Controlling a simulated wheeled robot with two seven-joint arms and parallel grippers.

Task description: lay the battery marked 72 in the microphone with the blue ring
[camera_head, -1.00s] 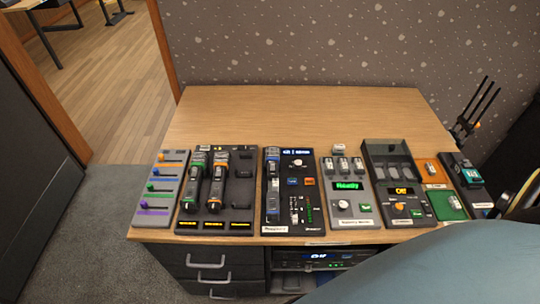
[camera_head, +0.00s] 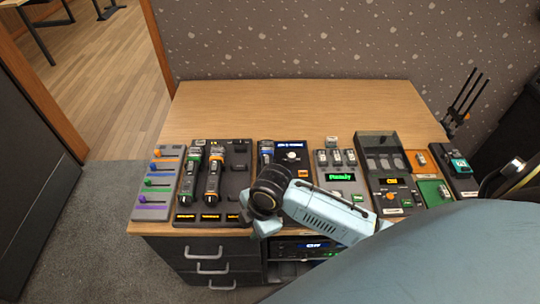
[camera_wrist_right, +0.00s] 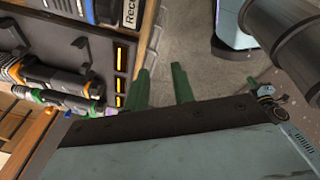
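The microphone with the blue ring (camera_head: 266,153) lies in the dark receiver panel in the middle of the desk. My right arm covers its lower part in the head view. Several small batteries (camera_head: 336,157) stand in the grey unit with the green display, and one more (camera_head: 331,142) sits behind them. Another small battery-like piece (camera_head: 420,159) lies on the orange pad. The number 72 is too small to read on any. My right gripper is low at the desk's front edge; its green fingers (camera_wrist_right: 162,88) are apart and empty in the wrist view. My left gripper is not seen.
Microphones with green (camera_head: 190,172) and orange (camera_head: 213,172) rings lie in a dark tray left of the receiver. A fader panel (camera_head: 158,182) is at far left. A dark, clear-lidded unit (camera_head: 383,142) stands at right, beside a green pad (camera_head: 434,192). The desk's back (camera_head: 290,105) is clear.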

